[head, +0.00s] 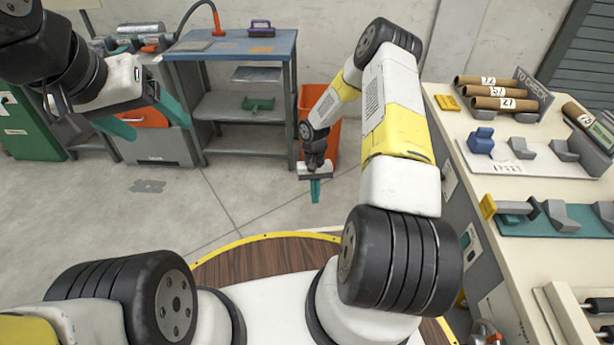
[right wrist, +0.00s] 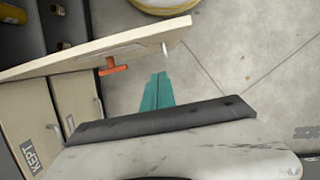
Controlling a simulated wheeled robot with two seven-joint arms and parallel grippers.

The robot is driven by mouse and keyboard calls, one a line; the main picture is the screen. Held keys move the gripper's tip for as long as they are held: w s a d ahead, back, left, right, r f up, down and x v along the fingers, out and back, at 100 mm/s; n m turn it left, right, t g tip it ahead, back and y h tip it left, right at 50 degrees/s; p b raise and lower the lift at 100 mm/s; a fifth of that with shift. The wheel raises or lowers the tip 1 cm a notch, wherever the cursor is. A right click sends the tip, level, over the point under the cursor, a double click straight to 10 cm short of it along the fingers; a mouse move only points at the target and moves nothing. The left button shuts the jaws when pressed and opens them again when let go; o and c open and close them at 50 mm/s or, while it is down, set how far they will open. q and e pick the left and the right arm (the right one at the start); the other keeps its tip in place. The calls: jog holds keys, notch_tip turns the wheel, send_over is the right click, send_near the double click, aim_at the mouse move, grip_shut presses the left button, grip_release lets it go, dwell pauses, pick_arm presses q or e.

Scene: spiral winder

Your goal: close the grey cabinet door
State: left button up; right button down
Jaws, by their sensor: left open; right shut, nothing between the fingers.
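An open door panel (right wrist: 80,60), pale grey-beige, crosses the upper left of the right wrist view, seen nearly edge-on from above. An orange handle (right wrist: 113,67) is on its side facing my right gripper. My right gripper (right wrist: 158,76) is shut and empty, its teal fingers just beside the handle and apart from it in the picture; contact with the panel cannot be told. In the head view my right gripper (head: 315,190) points down over the floor; no door shows clearly there. My left gripper (head: 145,118) is open and empty at upper left.
A workbench (head: 440,110) with tubes and fixtures runs along the right. A blue-topped table (head: 230,45) and an orange bin (head: 318,95) stand at the back. The floor (head: 225,195) between is clear.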

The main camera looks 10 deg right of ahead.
jog(key=s+f, duration=0.6)
jog(key=f, duration=0.1)
jog(key=shift+a+f, duration=0.25)
jog(key=shift+a, duration=0.05)
